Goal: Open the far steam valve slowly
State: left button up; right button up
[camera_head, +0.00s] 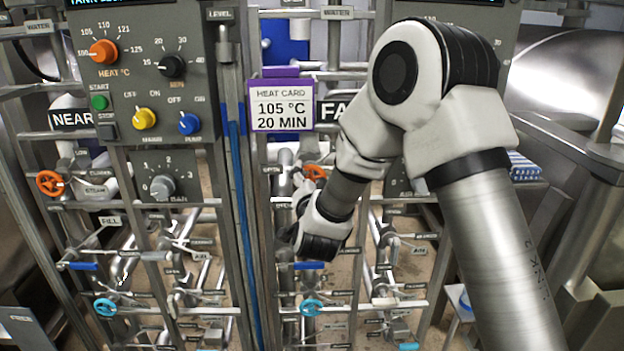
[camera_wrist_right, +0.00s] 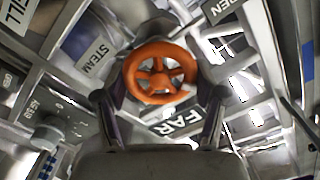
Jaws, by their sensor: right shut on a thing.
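The far steam valve is an orange handwheel (camera_head: 315,172) on the far pipe rack, just left of my right arm in the head view. In the right wrist view the orange wheel (camera_wrist_right: 160,72) sits between the two fingers of my right gripper (camera_wrist_right: 160,97), which is shut on its rim. A STEAM label (camera_wrist_right: 90,52) and a FAR sign (camera_wrist_right: 181,122) show beside and below the wheel there. In the head view my right wrist and forearm hide part of the far rack, and the fingertips are hard to make out. My left gripper is not in view.
The near rack has its own orange wheel (camera_head: 50,183) and a cyan wheel (camera_head: 105,307). Another cyan wheel (camera_head: 311,307) lies below my right wrist. A control panel (camera_head: 140,75) and a heat card (camera_head: 282,108) reading 105 °C, 20 MIN stand above. Pipes and rails crowd the space.

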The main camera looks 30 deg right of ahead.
jog(key=n, duration=0.2)
jog(key=n+p, duration=0.1)
jog(key=n, duration=0.2)
jog(key=shift+r+n, duration=0.2)
jog(key=shift+n, duration=0.1)
jog(key=n+p, duration=0.1)
jog(key=n, duration=0.4)
jog(key=shift+w+a+p, duration=0.1)
jog(key=shift+a+p, duration=0.05)
jog(key=shift+p, duration=0.25)
jog(key=o, duration=1.1)
jog(key=shift+f, duration=0.1)
jog(key=shift+o, duration=0.2)
jog(key=v, duration=1.2)
jog(key=shift+f, duration=0.1)
